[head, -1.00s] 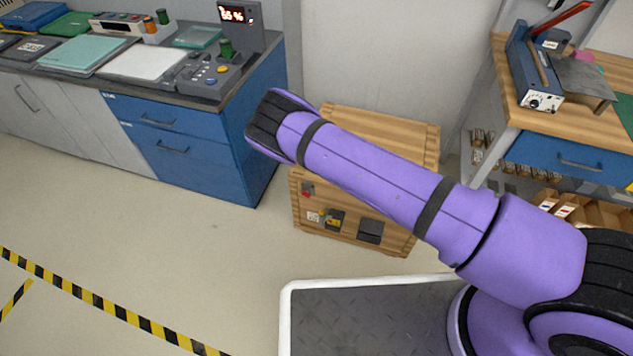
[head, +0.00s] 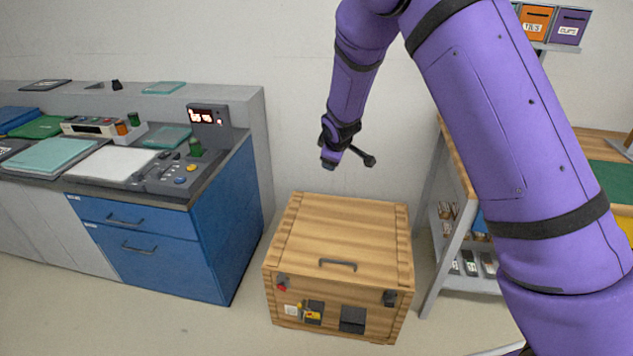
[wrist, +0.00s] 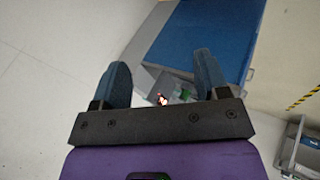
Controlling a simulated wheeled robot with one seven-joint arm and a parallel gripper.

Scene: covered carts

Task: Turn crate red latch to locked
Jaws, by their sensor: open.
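The wooden crate (head: 345,235) stands on the floor in the head view, with its lid down. Its small red latch (head: 282,283) is at the upper left of the front face; its exact turn is too small to tell. A yellow latch (head: 312,315) on a dark plate sits lower on the same face. My gripper (head: 349,158) is above and behind the crate's lid, well apart from the latch. In the wrist view my gripper (wrist: 162,75) has its two fingers spread with nothing between them. The crate is not in the wrist view.
A blue cabinet (head: 222,215) with a worktop stands left of the crate; a control box (head: 180,170) and trays lie on it. A shelved bench (head: 450,215) stands close on the right. The lid has a dark handle (head: 338,265). Floor shows at the crate's front left.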

